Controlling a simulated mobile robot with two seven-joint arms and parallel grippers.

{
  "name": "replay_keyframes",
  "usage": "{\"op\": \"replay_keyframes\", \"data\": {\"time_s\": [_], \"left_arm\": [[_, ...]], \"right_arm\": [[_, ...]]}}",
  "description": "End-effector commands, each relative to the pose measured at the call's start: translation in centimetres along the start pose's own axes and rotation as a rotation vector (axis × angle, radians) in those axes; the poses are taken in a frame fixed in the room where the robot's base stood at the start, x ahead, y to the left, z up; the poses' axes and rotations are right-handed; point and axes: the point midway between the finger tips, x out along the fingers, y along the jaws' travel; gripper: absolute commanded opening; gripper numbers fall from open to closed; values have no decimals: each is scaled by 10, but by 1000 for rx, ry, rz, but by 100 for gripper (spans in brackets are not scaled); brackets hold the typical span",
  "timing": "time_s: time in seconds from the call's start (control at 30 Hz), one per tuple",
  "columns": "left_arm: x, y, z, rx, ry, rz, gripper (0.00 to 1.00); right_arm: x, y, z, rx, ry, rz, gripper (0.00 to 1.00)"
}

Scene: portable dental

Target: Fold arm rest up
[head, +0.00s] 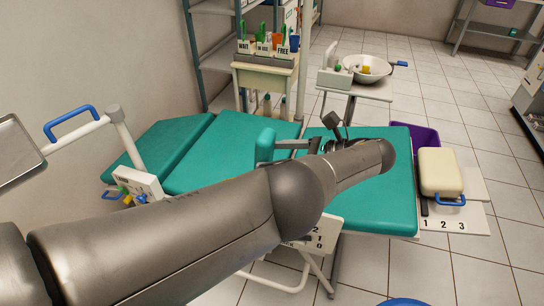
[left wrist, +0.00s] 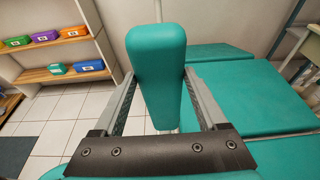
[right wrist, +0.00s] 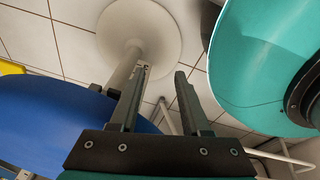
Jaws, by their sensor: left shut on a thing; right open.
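The arm rest (head: 265,145) is a teal pad standing up at the side of the teal dental chair (head: 375,200). In the left wrist view the arm rest (left wrist: 157,70) stands upright between the two fingers, its rounded top towards the camera. My left gripper (head: 285,146) is shut on it, reaching in from the right in the head view; my left arm crosses in front of the chair and hides part of it. My right gripper (right wrist: 162,72) is open and empty, seen only in the right wrist view, away from the arm rest. The arm rest's hinge is hidden.
A blue round seat (right wrist: 60,118) is left of my right gripper, with a white round base (right wrist: 140,30) beyond. A metal tray (head: 15,150) on a white arm is at left. A white cart (head: 265,72) and a basin (head: 368,68) stand behind the chair.

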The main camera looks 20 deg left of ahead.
Motion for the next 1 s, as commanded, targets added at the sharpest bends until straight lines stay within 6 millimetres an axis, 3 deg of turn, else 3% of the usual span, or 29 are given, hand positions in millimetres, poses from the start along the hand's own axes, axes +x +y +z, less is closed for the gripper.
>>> {"op": "replay_keyframes", "data": {"time_s": [0.27,0.3,0.5,0.8,1.0], "left_arm": [[-3,2,-4,7,11,-3,0],[-3,2,-4,8,11,-3,78],[-2,1,-2,4,6,-1,100],[-2,1,1,2,2,0,100],[-6,1,17,1,2,0,100]], "right_arm": [[-1,-4,3,2,-2,-6,47],[-1,-5,3,2,-3,-6,47],[-1,-6,4,3,-4,-8,47],[-4,-6,4,2,-2,-8,47],[-19,-7,4,-1,-9,-11,47]]}}
